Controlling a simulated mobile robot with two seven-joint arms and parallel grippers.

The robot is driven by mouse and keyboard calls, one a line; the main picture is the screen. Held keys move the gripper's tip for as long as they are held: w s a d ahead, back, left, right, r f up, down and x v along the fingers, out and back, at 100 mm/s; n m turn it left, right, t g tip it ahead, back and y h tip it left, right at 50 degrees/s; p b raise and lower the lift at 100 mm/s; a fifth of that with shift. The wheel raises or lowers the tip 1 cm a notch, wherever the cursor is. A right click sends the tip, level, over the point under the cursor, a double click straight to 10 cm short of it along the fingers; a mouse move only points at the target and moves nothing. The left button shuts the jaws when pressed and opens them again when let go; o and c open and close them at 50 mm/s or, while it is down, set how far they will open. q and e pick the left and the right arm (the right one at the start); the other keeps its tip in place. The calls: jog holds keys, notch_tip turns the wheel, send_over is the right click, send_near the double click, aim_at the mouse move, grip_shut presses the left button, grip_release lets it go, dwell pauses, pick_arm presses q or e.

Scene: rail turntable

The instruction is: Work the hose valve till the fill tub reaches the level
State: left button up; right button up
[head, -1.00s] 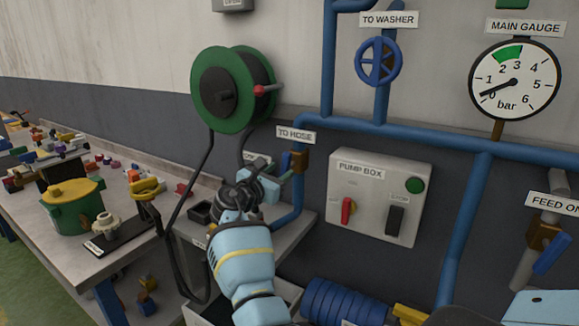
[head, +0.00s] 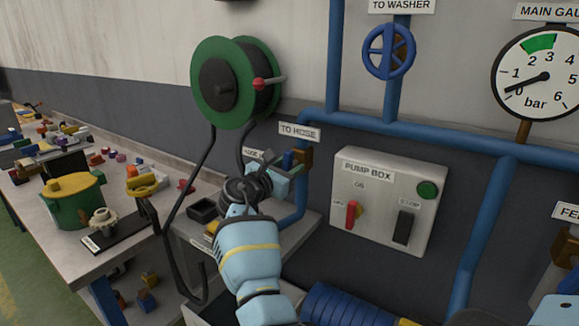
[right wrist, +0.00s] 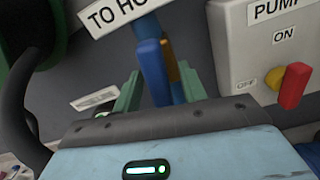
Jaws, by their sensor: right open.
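The hose valve has a blue lever (head: 288,159) on a brass body (head: 301,160), under the TO HOSE sign (head: 299,132). My right gripper (head: 284,171) is open at the valve. In the right wrist view, the blue lever (right wrist: 154,70) shows between the spread green fingers of my right gripper (right wrist: 160,88), with the brass body (right wrist: 173,72) behind it. I cannot tell whether a finger touches the lever. The fill tub and its level cannot be made out clearly. My left gripper is not in view.
The pump box (head: 388,200) with a red knob (head: 351,214) is right of the valve. A green hose reel (head: 222,83) hangs above left. The main gauge (head: 542,75) reads near 0. A cluttered bench (head: 125,252) stands left. Blue pipes run along the wall.

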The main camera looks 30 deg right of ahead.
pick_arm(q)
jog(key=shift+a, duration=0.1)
pick_arm(e)
jog(key=shift+a, duration=0.15)
jog(key=shift+c, duration=0.4)
grip_shut()
